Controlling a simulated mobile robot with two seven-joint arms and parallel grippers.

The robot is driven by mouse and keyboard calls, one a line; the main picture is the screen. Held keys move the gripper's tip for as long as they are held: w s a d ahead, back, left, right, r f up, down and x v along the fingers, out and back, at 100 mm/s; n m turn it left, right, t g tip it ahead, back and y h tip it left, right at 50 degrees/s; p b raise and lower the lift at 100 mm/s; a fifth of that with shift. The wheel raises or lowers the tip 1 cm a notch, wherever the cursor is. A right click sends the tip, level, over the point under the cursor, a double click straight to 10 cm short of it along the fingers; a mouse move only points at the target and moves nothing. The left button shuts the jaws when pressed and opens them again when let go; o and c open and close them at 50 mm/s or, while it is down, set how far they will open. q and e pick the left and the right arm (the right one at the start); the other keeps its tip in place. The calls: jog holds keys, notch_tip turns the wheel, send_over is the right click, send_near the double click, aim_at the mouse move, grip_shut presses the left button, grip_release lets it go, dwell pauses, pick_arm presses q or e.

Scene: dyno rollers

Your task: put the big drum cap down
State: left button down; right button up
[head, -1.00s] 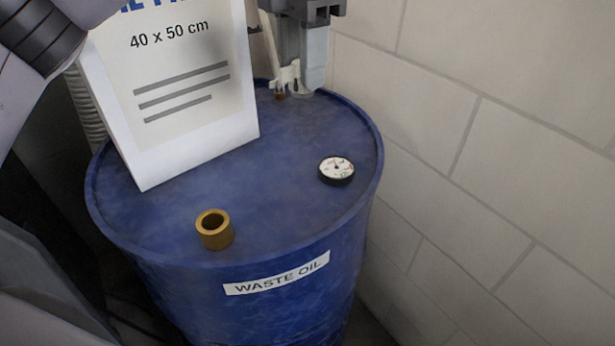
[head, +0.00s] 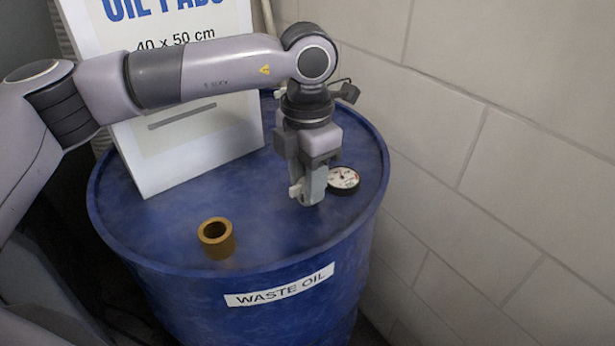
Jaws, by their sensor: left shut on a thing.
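My left gripper (head: 306,194) points down over the right part of the blue drum's (head: 205,290) top, just left of the round gauge. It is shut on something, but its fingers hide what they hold. I take this to be the big drum cap, though I cannot make out its shape. I cannot tell whether the held thing touches the drum top. My right gripper is not in view.
A brass ring (head: 216,238) stands at the front of the drum top. A white-faced gauge (head: 343,180) lies close beside my gripper. An oil pads box (head: 160,170) stands at the back left. A block wall (head: 500,150) rises at the right. The middle of the top is clear.

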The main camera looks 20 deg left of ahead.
pick_arm(q)
jog(key=shift+f, duration=0.2)
jog(key=c, duration=0.7)
grip_release()
jog(key=shift+r, duration=0.1)
jog(key=shift+r, duration=0.2)
notch_tip(320, 180, up, 12)
jog(key=shift+f+p, duration=0.1)
jog(key=shift+p, duration=0.2)
